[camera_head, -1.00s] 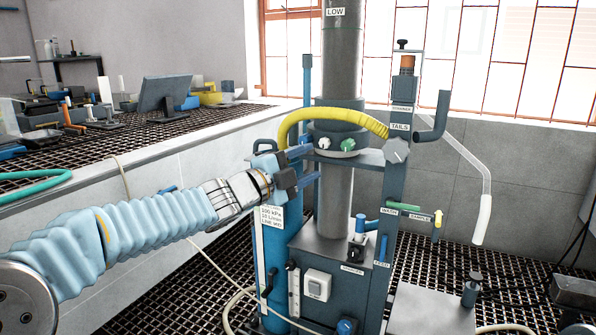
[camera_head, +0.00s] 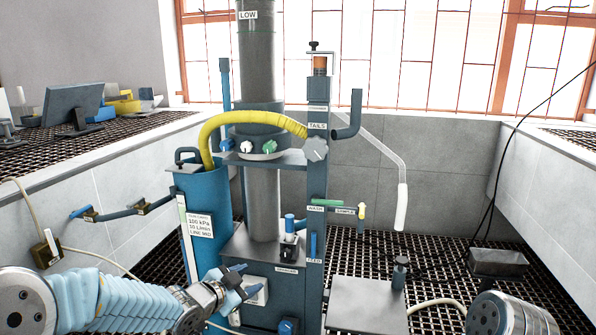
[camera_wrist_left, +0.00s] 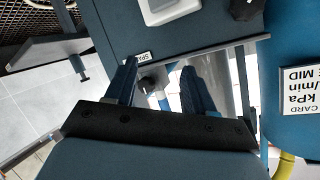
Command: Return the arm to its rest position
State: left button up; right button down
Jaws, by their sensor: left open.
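My left gripper (camera_head: 241,281) is in the lower middle of the head view, on a blue-sleeved arm (camera_head: 120,300) reaching in from the lower left. Its two dark blue fingers are apart, in front of the flotation rig's lower cabinet, and partly cover a white switch box (camera_head: 257,292). In the left wrist view the fingers (camera_wrist_left: 160,82) stand apart with nothing held between them. A small valve fitting shows beyond the gap. I cannot tell whether the fingers touch the cabinet. My right gripper is not in view.
The rig has a grey column (camera_head: 263,205), a blue tank (camera_head: 205,220) with a label, and a yellow hose (camera_head: 232,117). A clear tube (camera_head: 401,205) hangs at right. A bench with a monitor (camera_head: 72,105) is at left. A grey box (camera_head: 497,263) stands right.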

pick_arm(q)
jog(key=s+f+n+g+y, duration=0.1)
jog(key=s+f+n+g, duration=0.35)
jog(key=f, duration=1.05)
jog(key=s+d+f+n+g, duration=0.1)
jog(key=s+f+n+g, duration=0.2)
jog(key=s+f, duration=0.7)
jog(key=s+d+f+n+g+y, duration=0.1)
jog(key=s+f+n+g, duration=0.3)
jog(key=s+f, duration=0.6)
jog(key=s+d+n, duration=0.1)
jog(key=s+n, duration=0.1)
jog(key=s, duration=0.4)
jog(key=shift+s, duration=0.25)
jog(key=shift+w+r, duration=0.1)
jog(key=shift+c, duration=0.5)
